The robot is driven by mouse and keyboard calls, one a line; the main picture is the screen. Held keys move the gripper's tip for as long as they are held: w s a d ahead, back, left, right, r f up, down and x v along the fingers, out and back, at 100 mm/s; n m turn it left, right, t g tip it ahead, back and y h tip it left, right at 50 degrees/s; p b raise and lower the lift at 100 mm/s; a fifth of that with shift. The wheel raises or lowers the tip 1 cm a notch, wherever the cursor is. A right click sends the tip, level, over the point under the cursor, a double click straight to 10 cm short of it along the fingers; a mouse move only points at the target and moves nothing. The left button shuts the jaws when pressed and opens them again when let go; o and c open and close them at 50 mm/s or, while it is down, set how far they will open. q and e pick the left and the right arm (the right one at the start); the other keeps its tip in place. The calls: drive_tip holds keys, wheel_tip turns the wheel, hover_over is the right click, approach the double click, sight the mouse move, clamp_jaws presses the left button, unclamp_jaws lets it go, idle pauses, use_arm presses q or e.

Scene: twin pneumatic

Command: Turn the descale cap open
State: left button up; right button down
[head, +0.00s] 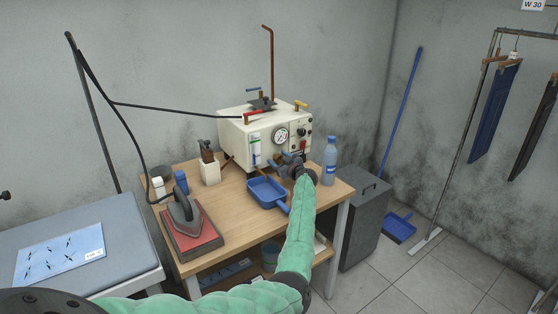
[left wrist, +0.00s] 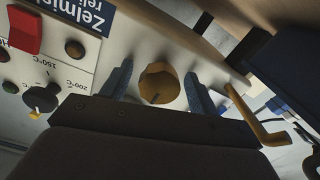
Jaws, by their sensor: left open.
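The descale cap appears to be the round brass-coloured knob (left wrist: 160,83) on the cream front of the steam generator (head: 236,140). In the left wrist view it sits between the two blue fingers of my left gripper (left wrist: 157,88), which is open. A gap shows on each side of the cap, so the fingers do not appear to touch it. In the head view my left gripper (head: 285,161) is at the lower front of the generator and hides the cap. My right gripper is in neither view.
A blue dustpan-like tray (head: 266,193) lies on the wooden table below the gripper. A blue bottle (head: 330,162) stands just right of it. An iron (head: 181,208) rests on a red pad at left.

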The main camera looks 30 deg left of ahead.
use_arm(q)
drive_tip(key=c, duration=1)
drive_tip(key=shift+o, duration=0.2)
